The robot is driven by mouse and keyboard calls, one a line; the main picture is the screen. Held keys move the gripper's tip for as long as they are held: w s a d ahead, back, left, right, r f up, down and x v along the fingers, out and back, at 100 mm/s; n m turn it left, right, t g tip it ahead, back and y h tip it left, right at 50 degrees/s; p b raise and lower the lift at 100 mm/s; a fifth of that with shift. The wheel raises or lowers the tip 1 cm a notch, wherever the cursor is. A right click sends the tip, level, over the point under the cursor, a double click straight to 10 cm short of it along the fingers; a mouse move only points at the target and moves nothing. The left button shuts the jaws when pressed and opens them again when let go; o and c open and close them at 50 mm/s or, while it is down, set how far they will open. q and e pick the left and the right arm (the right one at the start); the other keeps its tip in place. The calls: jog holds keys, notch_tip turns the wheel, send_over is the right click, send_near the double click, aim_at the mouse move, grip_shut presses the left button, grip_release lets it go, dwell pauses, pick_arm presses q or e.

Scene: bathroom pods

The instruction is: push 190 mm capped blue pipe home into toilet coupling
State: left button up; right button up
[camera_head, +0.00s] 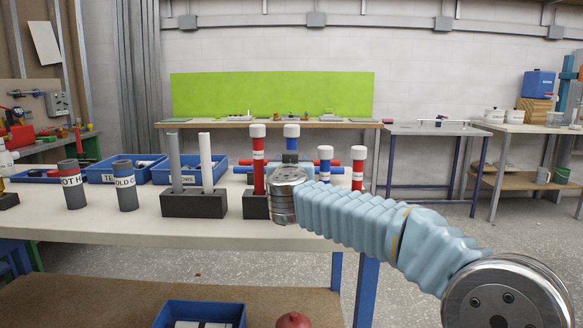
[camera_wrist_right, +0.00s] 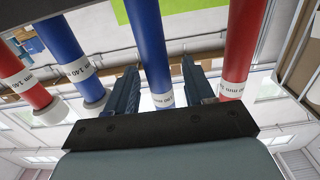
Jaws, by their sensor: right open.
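The tall blue pipe (camera_head: 291,131) with a white cap stands upright behind my right wrist, which hides its lower part. In the right wrist view this blue pipe (camera_wrist_right: 150,45) runs between the two fingers of my right gripper (camera_wrist_right: 160,88). The fingers are apart, one on each side, with gaps showing; its white label is only partly readable. In the head view my right gripper (camera_head: 291,158) is mostly hidden behind its wrist. A shorter blue pipe (camera_head: 325,160) stands to the right; its label reads 140 mm in the wrist view (camera_wrist_right: 70,60). I cannot make out the toilet coupling. My left gripper is not in view.
Red capped pipes stand close by on the left (camera_head: 258,150) and right (camera_head: 357,165). Horizontal red and blue pipes lie behind. A black block (camera_head: 193,203) holds a grey and a white pipe. Labelled grey cylinders (camera_head: 72,187) and blue bins (camera_head: 203,170) are further left. The table front is clear.

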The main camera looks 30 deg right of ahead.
jog(key=shift+w+d, duration=0.25)
jog(key=shift+w, duration=0.1)
jog(key=shift+c, duration=0.4)
grip_shut()
